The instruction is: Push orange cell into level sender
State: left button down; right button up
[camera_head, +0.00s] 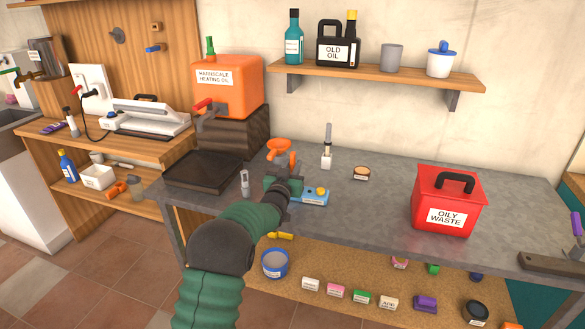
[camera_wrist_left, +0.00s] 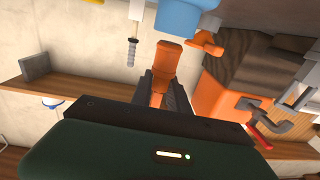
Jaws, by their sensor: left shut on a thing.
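In the left wrist view the gripper's dark fingers (camera_wrist_left: 162,92) are shut on the orange cell (camera_wrist_left: 167,60), which sticks out past the fingertips. A blue body (camera_wrist_left: 187,14), likely the same device, lies just beyond the cell's end. I cannot tell whether they touch. In the head view, the arm and fingers hide much of the grip. My right gripper is not in view.
A black tray (camera_head: 203,171) is at left, and a red oily waste bin (camera_head: 447,203) at right. The bench between the blue device and bin is mostly clear.

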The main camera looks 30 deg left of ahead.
pick_arm(q)
jog(key=shift+f, duration=0.1)
jog(key=shift+f+b, duration=1.2)
jog(key=shift+f, duration=0.2)
jog(key=shift+r+p, duration=0.9)
jog(key=shift+r, duration=0.6)
jog(key=shift+f+b, duration=0.15)
jog(key=shift+b, duration=0.2)
